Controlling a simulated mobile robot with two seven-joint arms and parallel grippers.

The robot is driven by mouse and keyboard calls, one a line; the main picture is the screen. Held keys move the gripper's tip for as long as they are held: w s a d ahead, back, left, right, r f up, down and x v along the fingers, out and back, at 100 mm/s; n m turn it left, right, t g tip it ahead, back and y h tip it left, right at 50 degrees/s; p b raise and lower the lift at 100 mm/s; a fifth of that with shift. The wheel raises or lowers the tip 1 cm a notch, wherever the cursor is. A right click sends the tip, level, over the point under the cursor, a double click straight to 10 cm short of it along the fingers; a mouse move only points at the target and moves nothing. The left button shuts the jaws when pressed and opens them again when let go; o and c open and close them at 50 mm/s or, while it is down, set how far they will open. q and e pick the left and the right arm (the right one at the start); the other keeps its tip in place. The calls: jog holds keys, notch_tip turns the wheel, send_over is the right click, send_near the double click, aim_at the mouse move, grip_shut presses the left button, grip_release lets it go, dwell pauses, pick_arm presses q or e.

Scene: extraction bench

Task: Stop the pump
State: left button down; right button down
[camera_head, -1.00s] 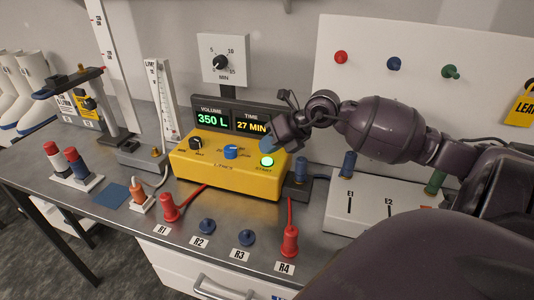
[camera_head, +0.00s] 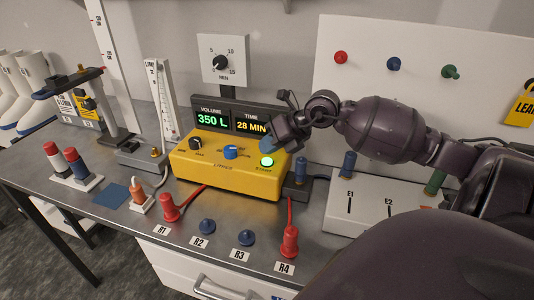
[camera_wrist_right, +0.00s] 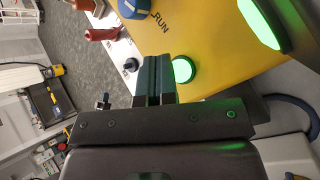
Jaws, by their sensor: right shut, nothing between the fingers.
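The yellow pump (camera_head: 222,176) stands on the steel bench, with a black knob (camera_head: 196,143), a blue knob (camera_head: 231,152) and a green-lit button (camera_head: 267,162) on its top. Its display (camera_head: 230,121) reads 350 L and 28 MIN. My right gripper (camera_head: 270,143) is above the pump's right end, close to the lit button. In the right wrist view its fingers (camera_wrist_right: 153,80) are shut and empty beside the green button (camera_wrist_right: 183,70); contact cannot be told. The blue knob (camera_wrist_right: 138,8) with the word RUN also shows there. My left gripper is not in view.
A timer dial (camera_head: 222,60) stands behind the pump. A white box (camera_head: 375,205) marked E1 and E2 is to the right. A flow tube (camera_head: 163,100) stands at left.

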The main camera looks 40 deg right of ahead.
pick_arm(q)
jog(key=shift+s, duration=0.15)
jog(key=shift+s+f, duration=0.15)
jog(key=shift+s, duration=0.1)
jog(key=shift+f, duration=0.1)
pick_arm(e)
jog(key=shift+f, duration=0.2)
jog(key=shift+f, duration=0.2)
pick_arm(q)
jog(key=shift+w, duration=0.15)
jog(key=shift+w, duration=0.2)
